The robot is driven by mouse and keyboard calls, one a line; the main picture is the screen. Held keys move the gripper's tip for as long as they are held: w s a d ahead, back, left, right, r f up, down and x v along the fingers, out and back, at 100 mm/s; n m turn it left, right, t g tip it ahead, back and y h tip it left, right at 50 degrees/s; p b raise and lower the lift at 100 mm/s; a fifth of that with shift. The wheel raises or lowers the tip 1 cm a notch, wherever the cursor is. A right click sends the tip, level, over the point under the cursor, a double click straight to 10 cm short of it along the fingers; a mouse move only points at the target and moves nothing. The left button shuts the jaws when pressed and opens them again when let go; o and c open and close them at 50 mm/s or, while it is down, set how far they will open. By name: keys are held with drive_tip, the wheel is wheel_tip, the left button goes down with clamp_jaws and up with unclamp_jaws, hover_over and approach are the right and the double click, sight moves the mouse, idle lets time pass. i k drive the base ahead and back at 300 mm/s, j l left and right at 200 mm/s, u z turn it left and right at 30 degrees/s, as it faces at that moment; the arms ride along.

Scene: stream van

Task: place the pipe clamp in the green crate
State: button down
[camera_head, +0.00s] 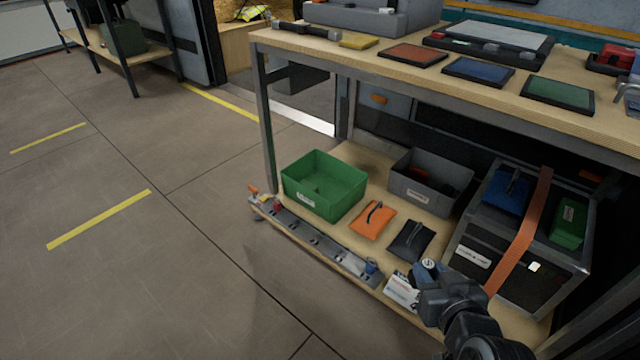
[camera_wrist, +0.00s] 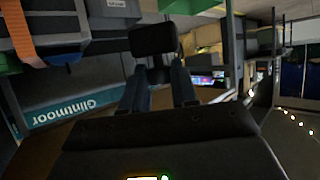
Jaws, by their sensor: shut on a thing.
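The green crate (camera_head: 308,200) stands open on the lower shelf in the head view, with a pale label on its front; its visible floor looks bare. My gripper (camera_head: 428,272) is low at the right of the head view, by the shelf's front edge, well to the right of the crate. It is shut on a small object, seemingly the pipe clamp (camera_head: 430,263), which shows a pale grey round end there. In the wrist view a dark block (camera_wrist: 153,38) sits at the tips of my gripper (camera_wrist: 160,72). The fingers hide part of it.
A strapped case (camera_head: 480,245) is at right. A metal rail (camera_head: 315,240) runs along the shelf front. The workbench top (camera_head: 375,62) overhangs the shelf.

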sight(317, 178)
drive_tip(key=i+j+z, duration=0.1)
drive_tip(key=i+j, duration=0.15)
drive_tip(key=i+j+z, duration=0.15)
drive_tip(key=j, duration=0.3)
drive_tip(key=i+j+z, duration=0.1)
drive_tip(key=i+j, duration=0.15)
drive_tip(key=i+j+z, duration=0.15)
drive_tip(key=j, duration=0.35)
drive_tip(key=i+j+z, duration=0.1)
drive_tip(key=j, duration=0.3)
drive_tip(key=i+j+z, duration=0.1)
drive_tip(key=i+j, duration=0.15)
drive_tip(key=i+j+z, duration=0.1)
drive_tip(key=j, duration=0.35)
drive_tip(key=i+j, duration=0.35)
drive_tip(key=i+j+z, duration=0.15)
drive_tip(key=j, duration=0.3)
drive_tip(key=i+j+z, duration=0.1)
drive_tip(key=i+j, duration=0.15)
drive_tip(key=j, duration=0.15)
